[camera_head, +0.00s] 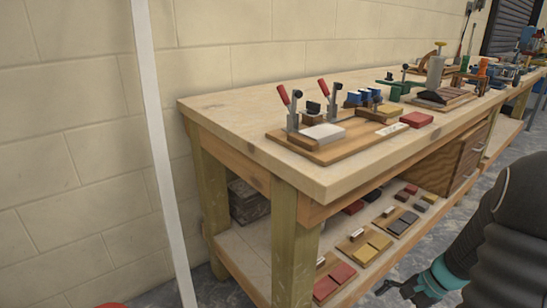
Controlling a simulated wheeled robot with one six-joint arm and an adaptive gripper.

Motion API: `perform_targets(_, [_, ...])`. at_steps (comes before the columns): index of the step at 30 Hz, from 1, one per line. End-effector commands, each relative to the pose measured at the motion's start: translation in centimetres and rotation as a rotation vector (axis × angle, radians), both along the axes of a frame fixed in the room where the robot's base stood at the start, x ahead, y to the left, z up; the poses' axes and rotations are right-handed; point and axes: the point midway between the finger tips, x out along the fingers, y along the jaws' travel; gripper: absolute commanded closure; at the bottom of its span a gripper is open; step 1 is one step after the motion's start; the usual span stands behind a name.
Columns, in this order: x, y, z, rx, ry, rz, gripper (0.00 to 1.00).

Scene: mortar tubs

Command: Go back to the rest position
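My arm (505,235) is in the lower right, dark grey with a teal ring, in front of the bench and over the grey floor. Small dark parts at its lower left end look like my gripper (395,288), low beside the bench's lower shelf and apart from it. It is small and partly cut off by the picture, so I cannot tell whether its fingers are open or shut. I see nothing held in it.
A wooden workbench (235,108) stands along the block wall. A board with red-handled clamps (325,150) and a red block (416,119) are on top. The lower shelf (245,250) bears boards with coloured tiles (363,250). A white post (158,140) stands at left.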

Motion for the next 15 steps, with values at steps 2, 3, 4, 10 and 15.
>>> perform_targets(2, [-1.0, 1.0, 2.0, -0.073, -0.033, 0.105, 0.02])
perform_targets(3, [-1.5, 1.5, 2.8, -0.108, -0.048, 0.156, 0.02])
perform_targets(4, [-1.9, 1.7, 3.4, -0.134, -0.059, 0.193, 0.02])
perform_targets(10, [-4.3, 3.6, 7.3, -0.301, -0.139, 0.422, 0.02])
perform_targets(15, [-6.2, 5.2, 10.4, -0.436, -0.215, 0.590, 0.02])
